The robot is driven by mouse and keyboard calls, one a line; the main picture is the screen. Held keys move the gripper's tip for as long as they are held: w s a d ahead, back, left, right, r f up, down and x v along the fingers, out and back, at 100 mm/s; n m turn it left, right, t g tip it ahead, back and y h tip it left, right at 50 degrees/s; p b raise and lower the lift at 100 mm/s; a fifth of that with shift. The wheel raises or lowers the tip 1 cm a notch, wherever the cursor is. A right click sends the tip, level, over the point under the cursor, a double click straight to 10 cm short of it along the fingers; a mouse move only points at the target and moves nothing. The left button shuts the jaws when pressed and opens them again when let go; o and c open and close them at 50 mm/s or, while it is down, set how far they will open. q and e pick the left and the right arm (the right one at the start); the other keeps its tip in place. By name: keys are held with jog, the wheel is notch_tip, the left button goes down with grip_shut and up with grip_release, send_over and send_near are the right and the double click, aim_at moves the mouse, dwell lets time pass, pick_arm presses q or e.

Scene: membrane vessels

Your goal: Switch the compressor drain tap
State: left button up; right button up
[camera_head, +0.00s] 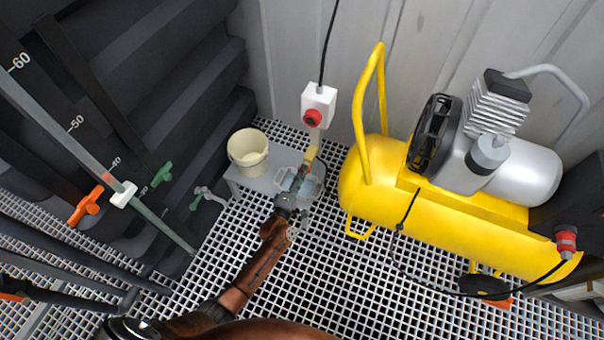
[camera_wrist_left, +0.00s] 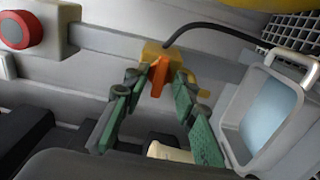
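The compressor drain tap shows in the left wrist view as a brass body (camera_wrist_left: 157,52) with an orange lever (camera_wrist_left: 159,78) hanging down. In the head view its yellowish body (camera_head: 311,154) is small, just beyond my gripper. My left gripper (camera_head: 304,172) reaches up to it from below. In the left wrist view, the green-padded fingers of my left gripper (camera_wrist_left: 160,84) are apart, one tip on each side of the lever. I cannot tell whether either tip touches it. The yellow compressor (camera_head: 460,225) stands to the right. My right gripper is not in view.
A grey bench (camera_head: 262,182) bears a cream bucket (camera_head: 248,152) and a pale container (camera_wrist_left: 285,135) with bluish contents close by the gripper. A white box with a red button (camera_head: 313,117) is above. Orange and green valve handles (camera_head: 87,206) (camera_head: 162,174) are at left.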

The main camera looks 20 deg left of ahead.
pick_arm(q)
jog(key=shift+s, duration=0.1)
jog(key=s, duration=1.1)
jog(key=shift+s+a, duration=0.2)
jog(key=shift+s, duration=0.2)
